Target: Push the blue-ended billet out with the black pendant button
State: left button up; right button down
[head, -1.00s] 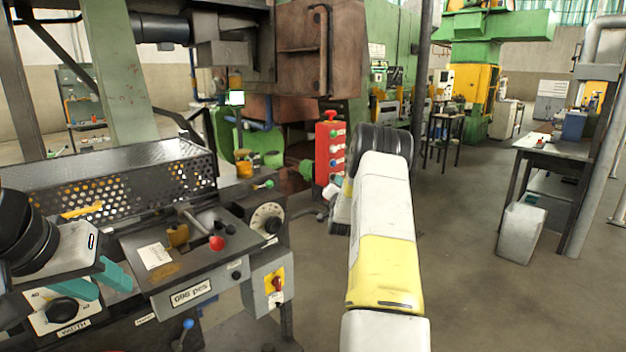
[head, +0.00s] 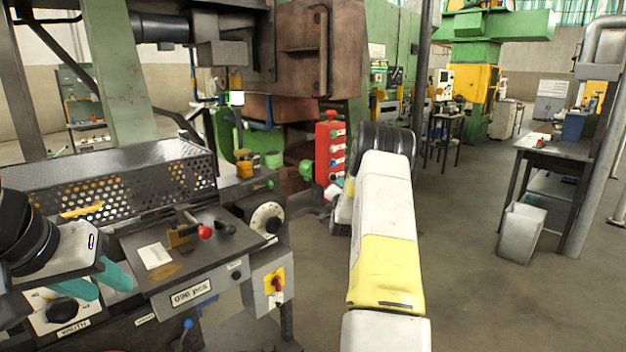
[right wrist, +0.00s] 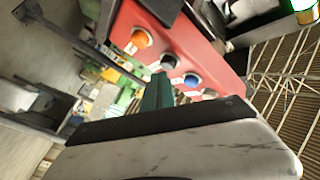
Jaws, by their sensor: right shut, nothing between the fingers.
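The red pendant (head: 327,148) hangs upright in the middle of the head view, with a column of coloured buttons. The right wrist view shows its red face (right wrist: 190,40) close up, with orange, blue and pale buttons and the black button (right wrist: 167,62). My right gripper (right wrist: 157,82) is shut and empty, its teal fingertips just beside the black button; I cannot tell whether they touch it. My right wrist hides these fingers in the head view. My left gripper (head: 98,281) is open and empty, low at the left over the console. I cannot make out the blue-ended billet.
The console at left has a perforated guard (head: 130,180), a red-ball lever (head: 205,232) and a grey switch box (head: 268,285). A brown furnace door (head: 305,48) is above. The floor at right is open up to a grey bin (head: 521,230) and a table.

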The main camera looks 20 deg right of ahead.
jog(key=shift+s+d, duration=0.15)
jog(key=shift+s, duration=0.15)
jog(key=s, duration=0.1)
jog(key=s+d, duration=0.1)
jog(key=s, duration=0.1)
jog(key=s+d, duration=0.1)
jog(key=shift+s, duration=0.35)
dwell(2.7)
